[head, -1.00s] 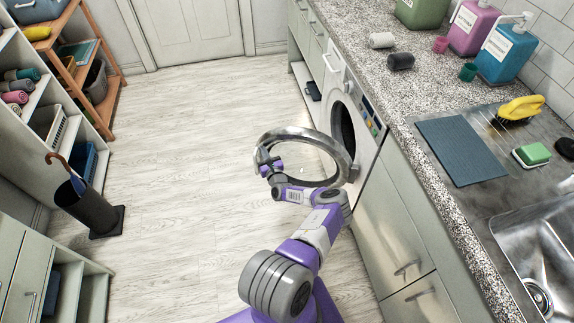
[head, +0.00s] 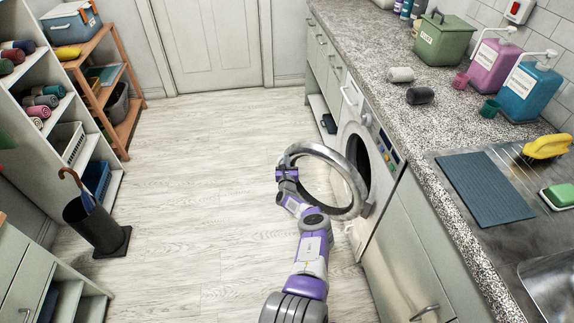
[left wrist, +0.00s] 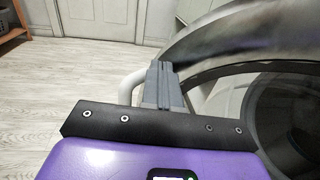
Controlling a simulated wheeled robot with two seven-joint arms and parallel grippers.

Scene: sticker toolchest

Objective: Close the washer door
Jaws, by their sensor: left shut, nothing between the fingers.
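The washer (head: 364,125) stands under the counter on the right, its dark drum opening exposed. Its round grey door (head: 322,147) stands open, swung out over the floor, in the head view. The door also fills the right side of the left wrist view (left wrist: 235,45). My left gripper (head: 288,173) is at the door's free edge, on its left side in the head view. In the left wrist view its fingers (left wrist: 163,85) are shut and empty, close beside the door's rim; contact is unclear. A pale curved part shows behind the fingers. My right gripper is not in view.
The granite counter (head: 390,60) runs along the right, with bottles, a green bin (head: 443,40) and a sink. Shelves and an umbrella stand (head: 97,228) line the left. The floor (head: 190,160) between is clear.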

